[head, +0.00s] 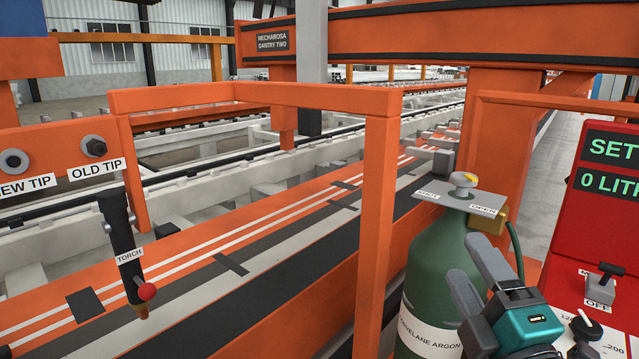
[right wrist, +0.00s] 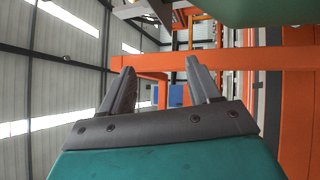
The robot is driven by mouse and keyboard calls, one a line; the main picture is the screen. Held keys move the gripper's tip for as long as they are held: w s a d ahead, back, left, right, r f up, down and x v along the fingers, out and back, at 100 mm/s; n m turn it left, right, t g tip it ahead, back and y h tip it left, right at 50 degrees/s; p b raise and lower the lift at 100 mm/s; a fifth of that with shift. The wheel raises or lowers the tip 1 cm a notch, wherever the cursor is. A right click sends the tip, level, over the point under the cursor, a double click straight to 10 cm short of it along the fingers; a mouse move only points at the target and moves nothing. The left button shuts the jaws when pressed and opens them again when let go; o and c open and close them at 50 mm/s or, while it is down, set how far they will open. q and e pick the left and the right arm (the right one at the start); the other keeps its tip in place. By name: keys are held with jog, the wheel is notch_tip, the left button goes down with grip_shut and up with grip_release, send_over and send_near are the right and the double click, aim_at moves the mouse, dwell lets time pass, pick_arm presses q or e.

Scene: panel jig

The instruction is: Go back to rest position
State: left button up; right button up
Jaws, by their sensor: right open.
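My right gripper (head: 470,270) is at the lower right of the head view, in front of the green argon cylinder (head: 436,265). Its two grey fingers are apart with nothing between them. In the right wrist view the fingers of the right gripper (right wrist: 158,85) also stand apart and empty, with an orange beam behind them. I cannot tell from the head view whether the gripper touches the cylinder. My left gripper is not in view.
The cylinder's valve knob (head: 463,181) is on top. A red control panel (head: 603,190) with a switch (head: 600,287) stands at the right. An orange frame post (head: 376,230) rises left of the cylinder. A torch (head: 124,250) hangs at the left.

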jog(key=s+d+f+m+g+h, duration=0.2)
jog(key=d+f+m+g, duration=0.15)
jog(key=f+m, duration=0.4)
jog(key=s+d+f+m+g+h, duration=0.25)
jog(key=f+m+g, duration=0.2)
jog(key=f, duration=0.55)
jog(key=s+a+f+m+g+y, duration=0.1)
jog(key=s+a+f+m+g, duration=0.15)
jog(key=s+f+g, duration=0.45)
jog(key=s+a+f+m+g+y, duration=0.1)
jog(key=s+f+m+g, duration=0.2)
jog(key=s+f, duration=0.35)
pick_arm(q)
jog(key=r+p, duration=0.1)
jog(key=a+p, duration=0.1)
jog(key=p, duration=0.1)
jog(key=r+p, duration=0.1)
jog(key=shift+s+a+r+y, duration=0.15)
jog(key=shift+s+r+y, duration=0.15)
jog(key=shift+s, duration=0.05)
pick_arm(e)
jog(key=w+a+f+t+y, duration=0.2)
jog(key=w+a+t, duration=0.1)
jog(key=w+t, duration=0.3)
jog(key=shift+f+n+t, duration=0.35)
jog(key=shift+n+t, duration=0.1)
jog(key=shift+t, duration=0.35)
jog(key=shift+c, duration=0.3)
